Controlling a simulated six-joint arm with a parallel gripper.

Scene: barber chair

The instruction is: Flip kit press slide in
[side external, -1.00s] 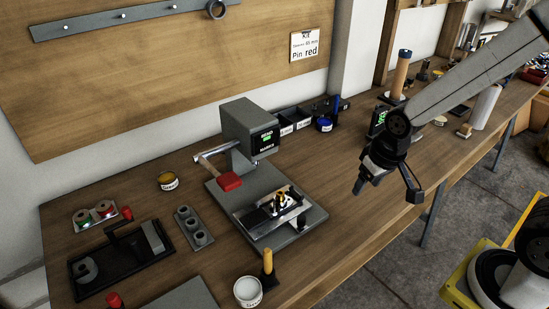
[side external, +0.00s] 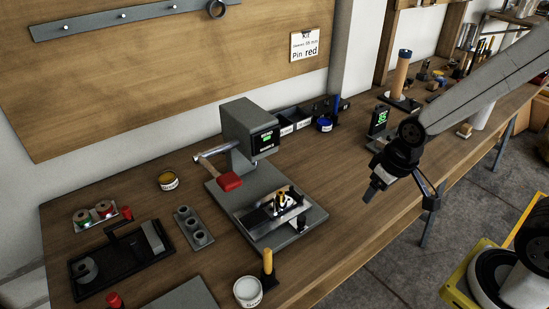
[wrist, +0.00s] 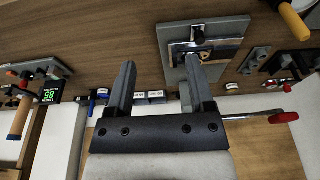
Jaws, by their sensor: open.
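A grey bench press (side external: 250,130) with a red-tipped lever (side external: 229,182) and a lit green display stands on the bench. Its metal slide (side external: 262,222) sits at the front of the base, with a small yellow, black and pale fixture (side external: 283,199) on it; fine detail is too small to tell. My gripper (side external: 401,197) is open and empty, right of the press, above the bench's front edge. In the wrist view, my gripper (wrist: 157,68) shows spread fingers with nothing between them; the slide (wrist: 185,47) is beyond the right finger.
A kit card (side external: 304,45) reading "Pin red" is on the wall. Left of the press are a grey cup block (side external: 194,228), a black tray (side external: 88,287) and spools (side external: 92,216). A white pot (side external: 248,291) stands in front. A green readout (side external: 379,118) stands behind my gripper.

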